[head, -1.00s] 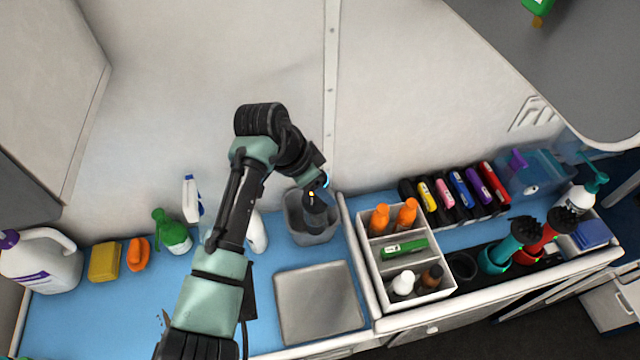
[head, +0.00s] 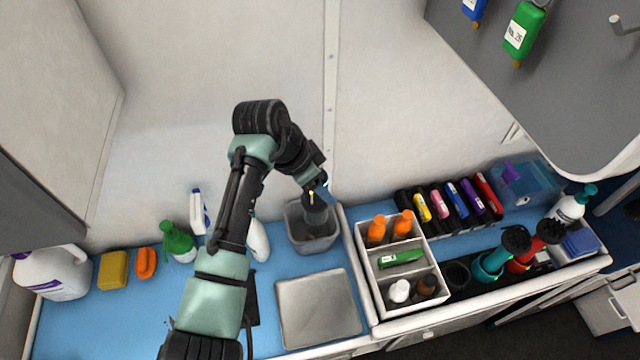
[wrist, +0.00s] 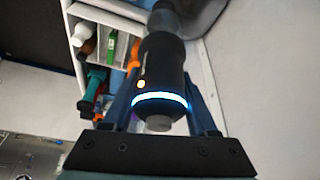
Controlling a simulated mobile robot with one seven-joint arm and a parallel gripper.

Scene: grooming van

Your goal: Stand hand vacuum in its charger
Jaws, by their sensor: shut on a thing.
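The hand vacuum (wrist: 160,65) is a dark cylinder with a glowing blue-white ring and a small orange light. My gripper (wrist: 165,105) is shut on it, with blue fingers on either side. In the head view, the vacuum (head: 316,212) hangs from my gripper (head: 318,187), its lower end over or inside a grey open bin (head: 298,240). I cannot tell if it touches the bin. No charger is clearly recognisable; a black round holder (head: 458,273) stands empty beside the white caddy.
A white caddy (head: 372,262) with bottles stands right of the bin. Teal (head: 490,265) and red (head: 526,258) tools with black heads stand farther right. A square metal plate (head: 318,308) lies in front of the bin. Spray bottles (head: 178,242) and a jug (head: 50,275) stand left.

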